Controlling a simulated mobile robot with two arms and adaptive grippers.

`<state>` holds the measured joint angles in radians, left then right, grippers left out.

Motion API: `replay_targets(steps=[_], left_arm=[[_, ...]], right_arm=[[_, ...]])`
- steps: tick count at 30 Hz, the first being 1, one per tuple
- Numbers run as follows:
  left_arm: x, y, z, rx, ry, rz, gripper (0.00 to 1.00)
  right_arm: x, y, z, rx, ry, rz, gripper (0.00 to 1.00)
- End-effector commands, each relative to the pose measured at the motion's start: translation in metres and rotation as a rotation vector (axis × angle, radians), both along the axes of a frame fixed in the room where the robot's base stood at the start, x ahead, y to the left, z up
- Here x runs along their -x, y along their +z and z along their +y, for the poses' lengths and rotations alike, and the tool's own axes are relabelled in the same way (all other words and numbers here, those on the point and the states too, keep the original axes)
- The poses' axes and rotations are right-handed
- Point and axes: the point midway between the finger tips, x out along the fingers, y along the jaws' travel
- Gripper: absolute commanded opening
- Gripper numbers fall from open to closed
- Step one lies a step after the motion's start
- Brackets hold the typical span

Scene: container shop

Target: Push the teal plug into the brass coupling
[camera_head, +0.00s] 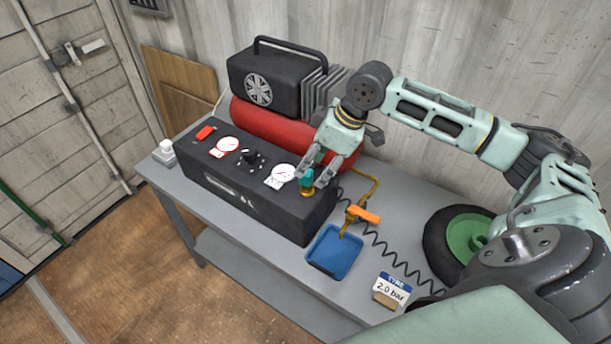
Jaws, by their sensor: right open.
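The teal plug (307,176) is upright at the right end of the black control box's top. The brass coupling (307,190) shows directly below it. The plug sits at the coupling's mouth; I cannot tell how deep it is in. My right gripper (315,174) reaches down from above with its fingers open around or just beside the plug. The fingers hide part of the plug. My left gripper is not in view.
The black box (245,196) carries dials and a red switch. A red tank (280,130) lies behind it. A blue tray (329,254), an orange-handled tool (363,215), a coiled black hose, a "2.0 bar" card (392,290) and a green-hubbed wheel (462,236) are to the right.

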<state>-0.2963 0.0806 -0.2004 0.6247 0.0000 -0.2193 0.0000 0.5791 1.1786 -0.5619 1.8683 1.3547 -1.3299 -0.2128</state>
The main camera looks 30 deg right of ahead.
Motion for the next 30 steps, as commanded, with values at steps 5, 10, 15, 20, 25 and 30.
replay_targets(steps=[5, 10, 15, 20, 25, 30], left_arm=[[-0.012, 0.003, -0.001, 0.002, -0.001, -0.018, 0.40], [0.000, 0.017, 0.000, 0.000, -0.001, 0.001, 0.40], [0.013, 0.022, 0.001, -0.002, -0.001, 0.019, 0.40], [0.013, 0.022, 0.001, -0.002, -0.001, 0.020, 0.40], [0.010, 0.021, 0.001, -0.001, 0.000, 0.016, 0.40], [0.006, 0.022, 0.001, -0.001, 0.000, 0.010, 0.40]], right_arm=[[-0.001, -0.001, 0.000, 0.000, 0.000, 0.000, 0.45], [-0.009, -0.017, 0.007, -0.003, 0.000, 0.004, 0.45], [-0.016, -0.040, 0.012, -0.001, 0.000, 0.002, 0.45], [-0.018, -0.047, 0.013, 0.001, 0.001, -0.001, 0.45], [-0.018, -0.047, 0.013, 0.001, 0.001, -0.001, 0.45], [-0.018, -0.047, 0.013, 0.001, 0.001, -0.001, 0.38]])
